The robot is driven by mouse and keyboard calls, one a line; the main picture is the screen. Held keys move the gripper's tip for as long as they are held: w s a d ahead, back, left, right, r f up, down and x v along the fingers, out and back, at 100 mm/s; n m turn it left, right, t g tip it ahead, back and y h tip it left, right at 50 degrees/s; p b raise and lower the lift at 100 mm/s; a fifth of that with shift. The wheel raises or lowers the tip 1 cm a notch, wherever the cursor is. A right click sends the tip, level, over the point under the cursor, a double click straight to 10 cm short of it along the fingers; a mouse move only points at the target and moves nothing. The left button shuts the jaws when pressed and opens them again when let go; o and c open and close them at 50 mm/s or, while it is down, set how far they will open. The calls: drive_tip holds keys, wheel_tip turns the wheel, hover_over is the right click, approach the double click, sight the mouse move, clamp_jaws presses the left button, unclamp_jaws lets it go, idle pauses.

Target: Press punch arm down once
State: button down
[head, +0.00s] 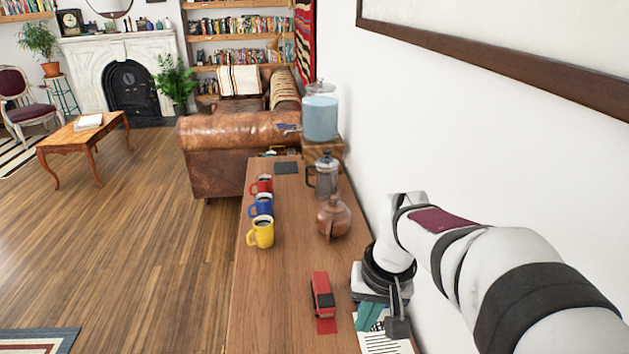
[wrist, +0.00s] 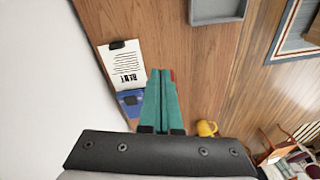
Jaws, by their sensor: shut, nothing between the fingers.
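A blue object with a dark part (wrist: 131,99), which looks like a hole punch, lies on the wooden tabletop near the wall in the wrist view. It is left of my teal fingers and partly covered by my wrist; my arm hides it in the head view. My gripper (wrist: 161,72) is shut and empty above the table. It also shows in the head view (head: 370,318), right of a red and black stapler-like device (head: 322,297). In the wrist view only a red sliver (wrist: 173,75) shows beside the fingertips. I see no contact with the blue object.
A clipboard with a printed sheet (wrist: 123,68) lies beside the blue object. A grey tray (wrist: 218,10) is farther off. Yellow (head: 261,233), blue (head: 261,205) and red mugs (head: 261,184), a copper teapot (head: 333,217) and a French press (head: 326,177) stand farther along. The wall is close on the right.

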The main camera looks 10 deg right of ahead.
drive_tip(key=w+d+f+n, duration=0.1)
drive_tip(key=w+d+f, duration=0.3)
drive_tip(key=w, duration=0.4)
drive_tip(key=w+d+f+n+t+h, duration=0.1)
drive_tip(key=w+d+f, duration=0.3)
drive_tip(key=w+d, duration=0.2)
drive_tip(key=shift+w+n, duration=0.3)
drive_tip(key=shift+w, duration=0.65)
drive_tip(key=shift+f, duration=0.15)
drive_tip(key=shift+x, duration=3.4)
drive_tip(key=shift+w, duration=0.1)
drive_tip(key=shift+s+x, duration=0.25)
drive_tip(key=shift+x, duration=0.9)
drive_tip(key=shift+s+r, duration=0.25)
drive_tip(key=shift+s, duration=0.5)
drive_tip(key=shift+s+r, duration=0.2)
drive_tip(key=shift+s, duration=0.55)
drive_tip(key=shift+r, duration=0.1)
